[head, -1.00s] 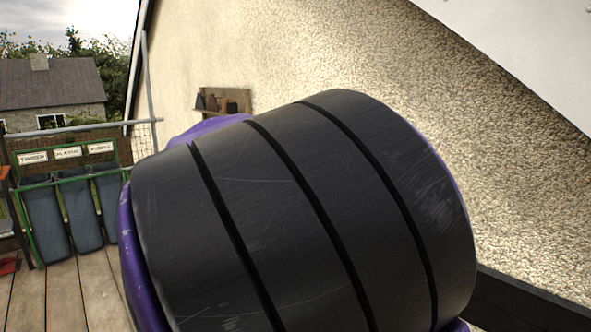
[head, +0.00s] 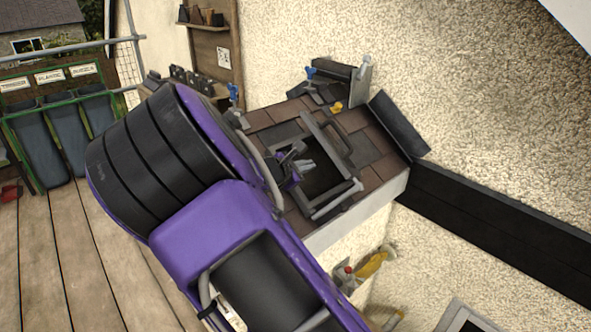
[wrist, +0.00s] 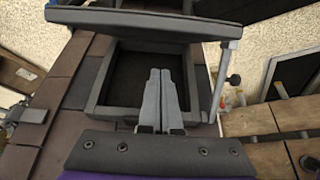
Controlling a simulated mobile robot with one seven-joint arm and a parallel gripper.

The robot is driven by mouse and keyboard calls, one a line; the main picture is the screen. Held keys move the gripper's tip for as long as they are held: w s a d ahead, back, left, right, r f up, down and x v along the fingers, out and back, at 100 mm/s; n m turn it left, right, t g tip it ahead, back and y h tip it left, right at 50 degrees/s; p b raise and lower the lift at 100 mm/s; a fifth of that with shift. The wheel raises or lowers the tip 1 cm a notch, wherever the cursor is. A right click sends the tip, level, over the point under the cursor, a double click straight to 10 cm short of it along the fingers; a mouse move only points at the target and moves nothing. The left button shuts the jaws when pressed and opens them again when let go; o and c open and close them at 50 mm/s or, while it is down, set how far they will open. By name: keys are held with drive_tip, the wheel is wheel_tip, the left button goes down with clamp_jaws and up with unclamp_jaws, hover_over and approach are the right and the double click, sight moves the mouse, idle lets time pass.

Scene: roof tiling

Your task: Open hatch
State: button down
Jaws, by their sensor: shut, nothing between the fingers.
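The roof hatch shows in the wrist view as a dark grey frame (wrist: 92,108) around a dark opening (wrist: 130,75). Its lid (wrist: 130,22) is raised across the top of the picture, with a light grey strut (wrist: 225,78) at the right side. In the head view the hatch frame (head: 343,192) sits in the tiled roof piece, partly hidden by my gripper. My gripper (wrist: 162,78) has its two fingers together and empty, over the near edge of the opening. It also shows in the head view (head: 305,164). Whether it touches the hatch cannot be told.
Brown tiles (head: 380,170) surround the hatch. Blue and yellow clamps (head: 337,106) and a dark angled piece (head: 399,124) stand at the roof's upper edge. The rough wall (head: 470,110) rises behind. Bins (head: 62,145) stand far left. The plank floor (head: 100,270) is clear.

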sight(338, 153)
drive_tip(key=d+r, duration=0.2)
drive_tip(key=shift+s+d+r, duration=0.1)
drive_tip(key=shift+d+r, duration=0.25)
